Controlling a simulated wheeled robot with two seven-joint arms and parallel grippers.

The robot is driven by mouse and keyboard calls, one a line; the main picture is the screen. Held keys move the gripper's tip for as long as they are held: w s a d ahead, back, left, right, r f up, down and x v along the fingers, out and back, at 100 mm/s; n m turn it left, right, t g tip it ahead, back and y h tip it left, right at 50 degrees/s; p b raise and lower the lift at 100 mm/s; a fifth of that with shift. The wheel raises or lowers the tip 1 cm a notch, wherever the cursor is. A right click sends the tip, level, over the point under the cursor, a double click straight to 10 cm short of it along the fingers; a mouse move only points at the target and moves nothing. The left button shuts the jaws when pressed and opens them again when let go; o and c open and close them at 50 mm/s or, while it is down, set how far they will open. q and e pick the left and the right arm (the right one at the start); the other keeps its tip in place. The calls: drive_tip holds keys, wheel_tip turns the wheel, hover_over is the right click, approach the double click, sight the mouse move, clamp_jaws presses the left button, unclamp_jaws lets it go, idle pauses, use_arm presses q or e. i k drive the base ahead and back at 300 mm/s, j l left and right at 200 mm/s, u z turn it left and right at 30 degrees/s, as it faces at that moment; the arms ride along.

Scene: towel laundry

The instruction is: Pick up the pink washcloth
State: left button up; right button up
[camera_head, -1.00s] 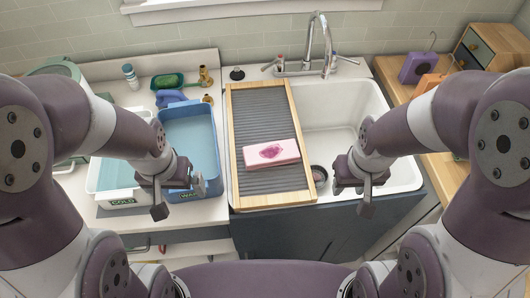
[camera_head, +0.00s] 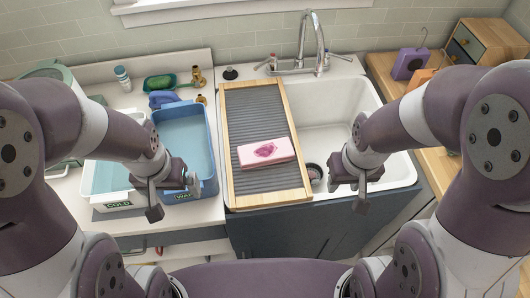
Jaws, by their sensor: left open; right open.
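The pink washcloth (camera_head: 283,149) lies folded flat on the ridged grey washboard with a wooden frame (camera_head: 238,193), near its lower end. A darker magenta stain shows on its top. My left gripper (camera_head: 172,197) is open and empty, left of the washboard and in front of the blue tub. My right gripper (camera_head: 362,190) is open and empty, right of the washboard at the front edge of the sink. Neither gripper touches the washcloth.
The washboard spans the left part of the white sink (camera_head: 400,167). A blue tub (camera_head: 207,147) and a white tub of water (camera_head: 96,198) stand left. A faucet (camera_head: 318,45) rises behind. A purple item (camera_head: 408,64) and wooden drawers (camera_head: 485,42) are at right.

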sight(263, 153)
drive_tip(key=k+u, duration=0.2)
drive_tip(key=u, duration=0.15)
drive_tip(key=k+j+u, duration=0.1)
drive_tip(key=u, duration=0.25)
drive_tip(key=k, duration=0.05)
